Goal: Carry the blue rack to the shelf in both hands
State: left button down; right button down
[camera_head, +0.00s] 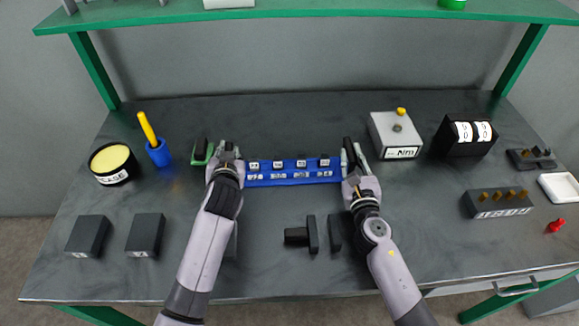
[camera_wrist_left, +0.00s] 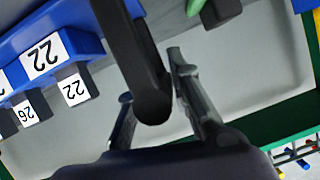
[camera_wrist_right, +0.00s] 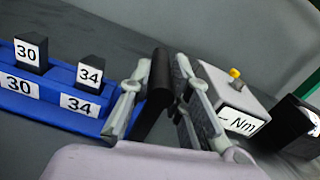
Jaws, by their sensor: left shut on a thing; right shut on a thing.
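The blue rack (camera_head: 293,183) is at the middle of the workbench, with labelled dark dies in a row along it. It also shows in the left wrist view (camera_wrist_left: 75,15) and the right wrist view (camera_wrist_right: 58,112). My left gripper (camera_head: 226,152) is shut on the dark handle at the rack's left end. My right gripper (camera_head: 354,156) is shut on the dark handle (camera_wrist_right: 156,85) at its right end. The rack looks about level; whether it touches the bench is unclear. The green shelf (camera_head: 300,13) runs above the back of the bench.
A grease tin (camera_head: 112,163) and a blue cup with a yellow stick (camera_head: 158,153) stand left. A grey Nm box (camera_head: 395,135) and a black counter box (camera_head: 464,137) stand right. A dark tool (camera_head: 303,236) lies in front of the rack. The shelf's front edge holds several items.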

pick_arm(q)
jog(key=shift+a, duration=0.1)
dwell(0.4)
jog(key=shift+w+r, duration=0.15)
jog(key=shift+r, duration=0.15)
pick_arm(e)
jog(key=shift+w+r, duration=0.15)
jog(key=shift+r, duration=0.1)
pick_arm(q)
jog(key=shift+r, duration=0.1)
pick_arm(e)
jog(key=shift+r, duration=0.15)
